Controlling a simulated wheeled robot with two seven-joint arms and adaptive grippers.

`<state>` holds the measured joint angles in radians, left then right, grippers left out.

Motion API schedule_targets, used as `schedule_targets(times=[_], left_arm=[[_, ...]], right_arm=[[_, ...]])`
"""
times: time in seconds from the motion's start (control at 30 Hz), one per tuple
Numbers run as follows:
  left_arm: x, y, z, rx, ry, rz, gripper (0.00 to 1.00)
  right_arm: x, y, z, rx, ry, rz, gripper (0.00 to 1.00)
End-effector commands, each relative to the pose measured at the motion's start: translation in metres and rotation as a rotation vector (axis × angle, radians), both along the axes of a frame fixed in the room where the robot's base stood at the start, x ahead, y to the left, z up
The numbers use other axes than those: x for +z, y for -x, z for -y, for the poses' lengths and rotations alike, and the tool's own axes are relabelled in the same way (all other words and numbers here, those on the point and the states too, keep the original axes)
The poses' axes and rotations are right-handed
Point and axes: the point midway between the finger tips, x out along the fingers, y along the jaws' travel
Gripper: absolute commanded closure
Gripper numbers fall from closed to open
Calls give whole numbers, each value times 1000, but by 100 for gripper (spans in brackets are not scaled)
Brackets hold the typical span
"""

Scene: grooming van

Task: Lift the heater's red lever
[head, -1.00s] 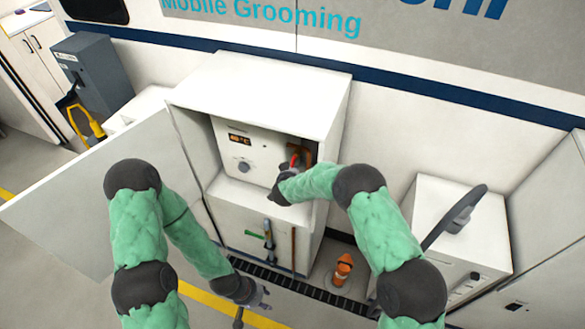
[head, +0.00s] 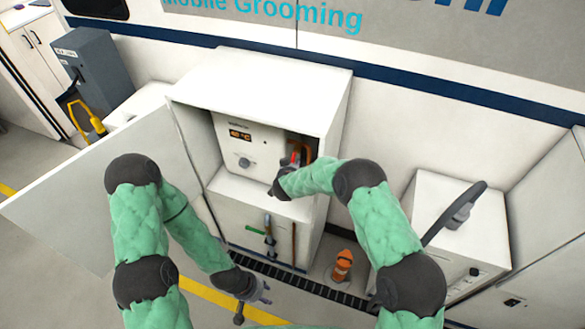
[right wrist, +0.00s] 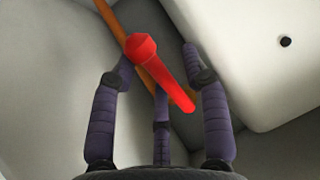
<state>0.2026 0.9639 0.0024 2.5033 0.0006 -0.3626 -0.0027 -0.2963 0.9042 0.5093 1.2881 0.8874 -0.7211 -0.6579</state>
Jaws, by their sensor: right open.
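The heater's red lever (head: 297,154) shows at the right side of the heater's recessed front, partly hidden by my right gripper (head: 288,166). In the right wrist view the red lever (right wrist: 160,72) runs slantwise between the spread dark fingers of my right gripper (right wrist: 158,57). The fingers are around it, not closed on it. I cannot tell whether any finger touches it. The heater's control panel (head: 243,147) shows an orange readout and a knob. My left gripper (head: 256,296) hangs low over the floor, empty, its fingers apart.
The white cabinet (head: 265,85) around the heater has its door (head: 110,190) swung open to the left. An orange pipe (right wrist: 112,18) runs behind the lever. An orange bottle-like object (head: 342,265) stands on the floor. A white unit (head: 430,205) stands right.

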Motion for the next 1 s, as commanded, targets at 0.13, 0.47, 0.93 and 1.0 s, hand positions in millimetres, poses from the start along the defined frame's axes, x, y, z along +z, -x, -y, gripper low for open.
schedule_targets(times=[0.13,0.47,0.93,1.0], left_arm=[[0,0,0,0,0,0,60],[0,0,0,0,0,0,60],[0,0,0,0,0,0,60],[0,0,0,0,0,0,60]], right_arm=[[6,8,-1,1,0,0,54],[40,54,-7,3,0,2,54],[67,97,-11,0,0,0,54],[68,97,-12,0,0,0,54]])
